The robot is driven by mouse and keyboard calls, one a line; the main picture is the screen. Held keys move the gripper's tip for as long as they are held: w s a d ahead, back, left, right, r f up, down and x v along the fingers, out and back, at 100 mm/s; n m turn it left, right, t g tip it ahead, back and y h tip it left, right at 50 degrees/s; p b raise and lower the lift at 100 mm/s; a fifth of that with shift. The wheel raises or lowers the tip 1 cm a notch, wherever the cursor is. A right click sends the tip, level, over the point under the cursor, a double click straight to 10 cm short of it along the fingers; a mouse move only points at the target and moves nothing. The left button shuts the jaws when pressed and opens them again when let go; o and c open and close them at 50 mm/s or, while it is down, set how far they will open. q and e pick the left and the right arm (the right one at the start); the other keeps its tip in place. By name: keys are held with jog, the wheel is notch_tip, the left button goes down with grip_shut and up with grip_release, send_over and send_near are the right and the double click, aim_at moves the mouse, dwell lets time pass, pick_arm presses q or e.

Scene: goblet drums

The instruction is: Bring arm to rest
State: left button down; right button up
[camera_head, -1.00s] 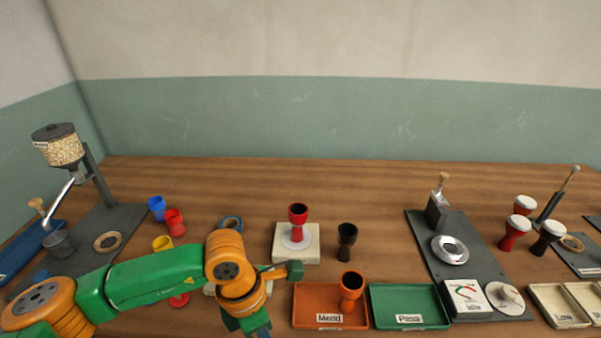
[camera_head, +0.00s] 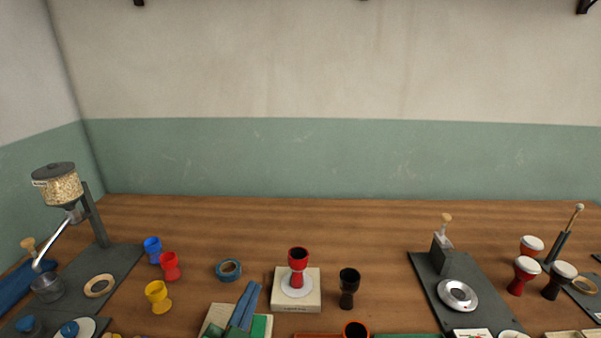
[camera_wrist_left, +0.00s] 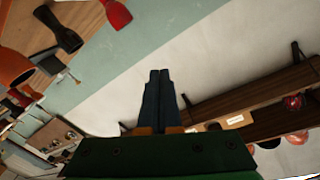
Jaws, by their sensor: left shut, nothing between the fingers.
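My left gripper (camera_head: 246,296) shows at the bottom of the head view, its dark blue fingers together and empty, pointing up in the picture. In the left wrist view (camera_wrist_left: 158,84) its fingers are pressed together with nothing between them. A red goblet drum shell (camera_head: 298,270) stands upright on a white disc on a cream block (camera_head: 296,303), to the right of the gripper and apart from it. A black shell (camera_head: 348,287) stands right of the block. My right gripper is not in view.
Blue (camera_head: 153,250), red (camera_head: 171,266) and yellow (camera_head: 158,296) cups and a blue tape roll (camera_head: 229,270) stand left of the gripper. A grain dispenser (camera_head: 58,184) is at far left. A dark press board (camera_head: 434,284) and finished drums (camera_head: 525,272) are at right. The table's back strip is clear.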

pick_arm(q)
jog(key=s+a+f+n+g+y, duration=0.1)
jog(key=s+a+f+n+g, duration=0.15)
jog(key=f, duration=0.35)
jog(key=s+a+f+n+g+y, duration=0.2)
jog(key=s+a+f+g, duration=0.1)
jog(key=f, duration=0.3)
jog(key=s+a+f+n+g, duration=0.1)
jog(key=s+f+g, duration=0.35)
jog(key=s, duration=0.35)
jog(key=s+a+f+n+g, duration=0.1)
jog(key=s+a+f+g, duration=0.1)
jog(key=s+f+g, duration=0.4)
jog(key=s+f, duration=0.3)
jog(key=f, duration=1.3)
jog(key=s+a+f, duration=0.1)
jog(key=s+f, duration=0.9)
jog(key=s, duration=0.2)
jog(key=shift+s+a+f+m, duration=0.15)
jog(key=shift+s+a+m, duration=0.1)
jog(key=shift+a+m, duration=0.1)
